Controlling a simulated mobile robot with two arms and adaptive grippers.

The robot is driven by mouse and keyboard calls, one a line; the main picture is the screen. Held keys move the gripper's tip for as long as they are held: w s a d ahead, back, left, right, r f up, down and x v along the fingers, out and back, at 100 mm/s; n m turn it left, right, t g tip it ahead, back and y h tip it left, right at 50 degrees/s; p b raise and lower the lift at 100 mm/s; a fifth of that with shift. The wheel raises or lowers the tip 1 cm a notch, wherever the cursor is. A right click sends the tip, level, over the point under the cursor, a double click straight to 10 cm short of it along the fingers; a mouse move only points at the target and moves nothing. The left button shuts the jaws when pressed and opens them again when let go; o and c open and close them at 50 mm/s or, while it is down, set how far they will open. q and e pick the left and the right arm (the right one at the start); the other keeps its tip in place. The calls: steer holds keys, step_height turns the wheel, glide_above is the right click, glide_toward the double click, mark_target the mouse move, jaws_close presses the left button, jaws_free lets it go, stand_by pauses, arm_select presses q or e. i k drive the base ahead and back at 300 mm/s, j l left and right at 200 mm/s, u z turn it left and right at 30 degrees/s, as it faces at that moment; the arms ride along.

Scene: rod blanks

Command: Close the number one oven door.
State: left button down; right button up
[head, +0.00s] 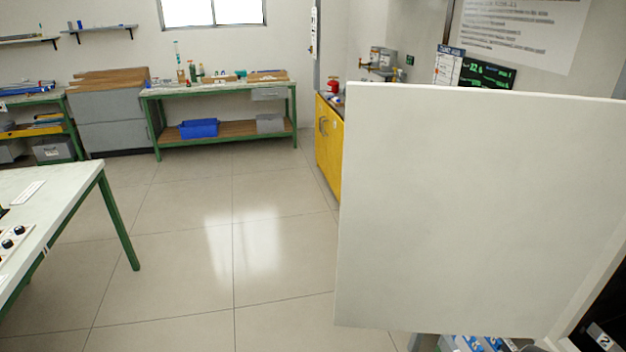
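A large white door panel (475,210) stands open and fills the right of the head view. It appears to join a pale frame at its right edge. No number shows on this face, so I cannot tell from it which oven it belongs to. The oven's inside is mostly out of view. Neither of my grippers is in view.
A white-topped green table (50,205) stands at the left. A green workbench (220,90) with a blue bin (198,128) is at the back. A yellow cabinet (328,145) stands behind the door. Blue and grey items (475,343) show below the door. The middle floor is clear.

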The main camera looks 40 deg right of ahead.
mark_target(466, 211)
steer(key=i+j+z, duration=0.15)
steer(key=i, duration=0.45)
steer(key=i+j+z, duration=0.1)
steer(key=i, duration=0.5)
steer(key=i+z, duration=0.15)
steer(key=z, duration=0.25)
steer(key=i+z, duration=0.15)
steer(key=z, duration=0.25)
steer(key=i+z, duration=0.2)
steer(key=z, duration=0.2)
steer(key=i+j+z, duration=0.1)
steer(key=z, duration=0.3)
steer(key=i+j+z, duration=0.15)
steer(key=z, duration=0.25)
steer(key=i+z, duration=0.15)
steer(key=z, duration=0.3)
steer(key=i+z, duration=0.15)
steer(key=z, duration=0.35)
steer(key=i+j+z, duration=0.1)
steer(key=z, duration=0.35)
steer(key=i+j+z, duration=0.15)
steer(key=z, duration=0.3)
steer(key=i+j+z, duration=0.1)
steer(key=z, duration=0.4)
